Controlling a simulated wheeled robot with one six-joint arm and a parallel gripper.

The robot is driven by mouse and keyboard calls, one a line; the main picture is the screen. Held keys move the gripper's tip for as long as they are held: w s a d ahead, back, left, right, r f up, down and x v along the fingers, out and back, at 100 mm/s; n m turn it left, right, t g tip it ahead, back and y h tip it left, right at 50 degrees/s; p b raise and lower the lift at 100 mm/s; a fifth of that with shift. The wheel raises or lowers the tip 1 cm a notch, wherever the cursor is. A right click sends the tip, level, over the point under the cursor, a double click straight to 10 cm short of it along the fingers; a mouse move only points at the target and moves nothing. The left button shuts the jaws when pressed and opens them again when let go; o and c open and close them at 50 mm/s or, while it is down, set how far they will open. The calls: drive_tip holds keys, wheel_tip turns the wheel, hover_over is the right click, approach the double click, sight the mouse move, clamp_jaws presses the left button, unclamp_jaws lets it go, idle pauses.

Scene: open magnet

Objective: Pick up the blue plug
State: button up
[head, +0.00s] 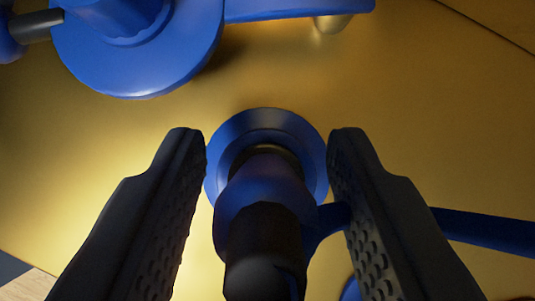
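The blue plug (265,190) stands in the middle of the head view, on a yellow-gold surface. It has a wide round blue flange at its far side and a dark, knob-like part at its near end. My gripper (266,145) is open, with one dark ridged finger on each side of the plug. The fingertips lie close to the left and right edges of the flange. I cannot tell whether either finger touches it. The underside of the plug is hidden.
A larger blue round part (140,50) with a blue arm sits at the upper left. A blue strip (485,230) runs right from beside the plug, behind the right finger. The gold surface (430,110) is bare at the upper right.

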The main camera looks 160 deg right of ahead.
clamp_jaws()
